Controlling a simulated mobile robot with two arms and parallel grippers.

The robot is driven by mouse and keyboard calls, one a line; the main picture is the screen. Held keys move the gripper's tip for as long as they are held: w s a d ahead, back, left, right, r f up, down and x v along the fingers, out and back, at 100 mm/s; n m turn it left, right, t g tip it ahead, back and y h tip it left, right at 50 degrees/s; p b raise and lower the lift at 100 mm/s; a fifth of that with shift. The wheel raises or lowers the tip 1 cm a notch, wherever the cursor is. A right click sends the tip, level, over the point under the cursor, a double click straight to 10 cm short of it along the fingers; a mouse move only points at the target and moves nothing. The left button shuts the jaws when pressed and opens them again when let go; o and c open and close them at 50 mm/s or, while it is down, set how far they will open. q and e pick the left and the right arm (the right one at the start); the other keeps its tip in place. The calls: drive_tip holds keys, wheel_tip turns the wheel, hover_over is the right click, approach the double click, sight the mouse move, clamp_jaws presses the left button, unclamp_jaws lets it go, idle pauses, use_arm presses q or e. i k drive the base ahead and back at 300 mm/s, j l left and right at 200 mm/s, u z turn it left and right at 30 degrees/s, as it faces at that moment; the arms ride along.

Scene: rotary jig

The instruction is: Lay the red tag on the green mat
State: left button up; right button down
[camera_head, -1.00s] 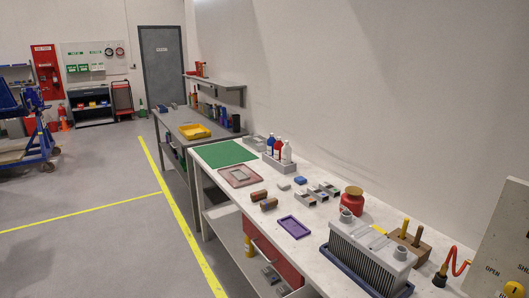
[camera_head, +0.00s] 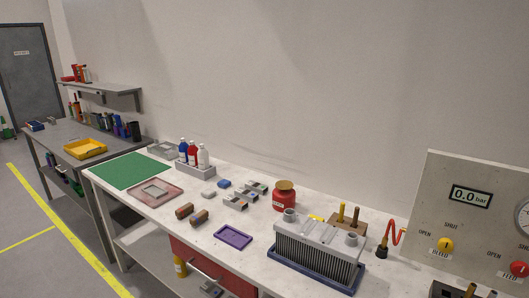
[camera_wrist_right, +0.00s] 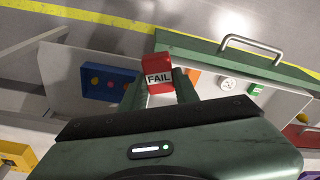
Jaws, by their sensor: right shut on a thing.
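The red tag (camera_wrist_right: 157,68), marked FAIL in black on white, is between the fingers of my right gripper (camera_wrist_right: 160,88) in the right wrist view. The gripper is shut on it. Below the tag in that view is an open drawer or box with a green edge and handle. The green mat (camera_head: 130,171) lies flat and bare at the far left end of the white bench in the head view. Neither gripper shows in the head view, and my left gripper is in neither view.
A pinkish tray (camera_head: 155,193) with a grey frame lies just in front of the mat. Bottles in a grey rack (camera_head: 188,169) stand right of it. A purple tray (camera_head: 233,237), a red pot (camera_head: 285,199) and a ribbed grey block (camera_head: 315,252) stand nearer. A blue tray (camera_wrist_right: 108,84) shows in the wrist view.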

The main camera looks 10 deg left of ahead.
sight(131, 170)
drive_tip(key=i+j, duration=0.1)
drive_tip(key=j, duration=0.3)
drive_tip(key=i+j, duration=0.1)
drive_tip(key=j, duration=0.25)
drive_tip(key=i+j+u, duration=0.1)
drive_tip(key=j, duration=0.3)
drive_tip(key=i+j, duration=0.15)
drive_tip(key=j, duration=0.25)
drive_tip(key=i+j, duration=0.1)
drive_tip(key=j, duration=0.25)
drive_tip(key=i+j, duration=0.1)
drive_tip(key=j, duration=0.3)
drive_tip(key=i+j+u, duration=0.1)
drive_tip(key=j, duration=0.3)
drive_tip(key=i+j, duration=0.15)
drive_tip(key=j, duration=0.2)
